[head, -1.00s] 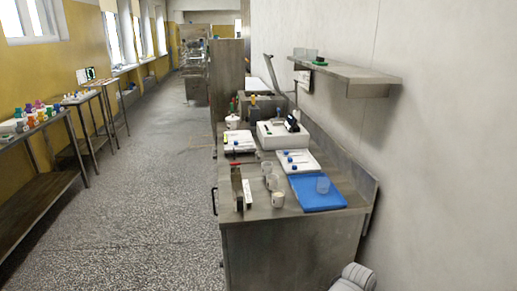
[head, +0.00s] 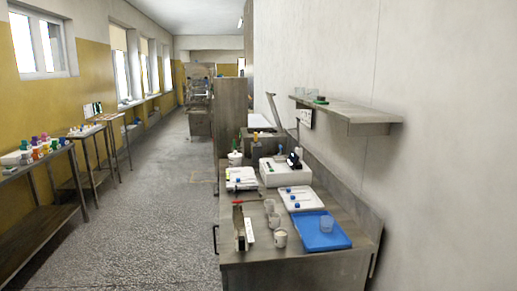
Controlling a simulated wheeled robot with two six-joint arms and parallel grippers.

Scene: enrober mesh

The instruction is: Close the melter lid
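A grey box-like unit (head: 259,143) stands at the far end of the counter, against the wall. A thin raised panel (head: 273,109) stands tilted up beside it, and it looks like an open lid. I cannot tell for certain that this is the melter. A second machine (head: 200,112) stands farther off at the end of the aisle, too small to make out a lid. Neither of my grippers is in view.
The counter (head: 285,268) holds a blue tray (head: 335,241), cups (head: 280,239), a white device (head: 276,175) and white trays. A shelf (head: 345,112) juts from the right wall above it. Side tables (head: 40,172) line the left wall. The aisle floor (head: 150,190) between is clear.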

